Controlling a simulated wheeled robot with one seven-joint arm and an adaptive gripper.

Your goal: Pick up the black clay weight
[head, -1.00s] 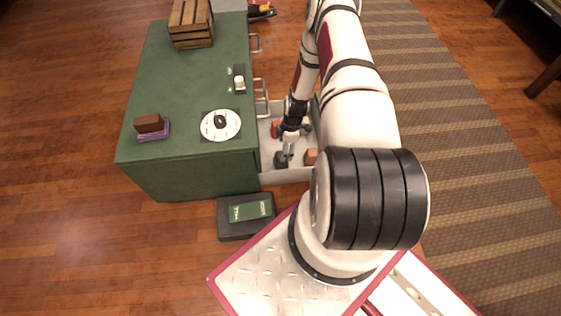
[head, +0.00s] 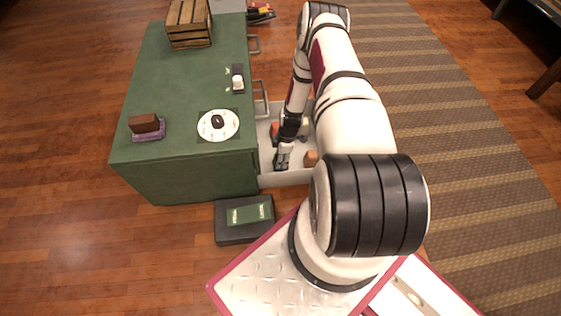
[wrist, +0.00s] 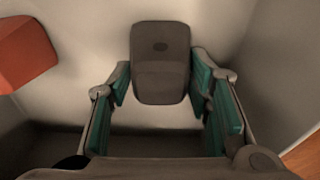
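The black clay weight (wrist: 160,82) is a dark, rounded block with a small mark on top, seen in the wrist view in the light grey open drawer (head: 292,180). My gripper (wrist: 161,62) is over it, with one teal-padded finger on each side of it. The fingers look open, with a narrow gap at the left pad; contact on the right is hard to tell. In the head view my gripper (head: 282,160) reaches down into the drawer and mostly hides the weight.
An orange-red block (wrist: 24,55) lies in the drawer, and a brown block (head: 311,158) shows near its front right. The drawer walls are close around my gripper. The green cabinet (head: 180,95) stands left, with a black box (head: 232,232) on the floor before it.

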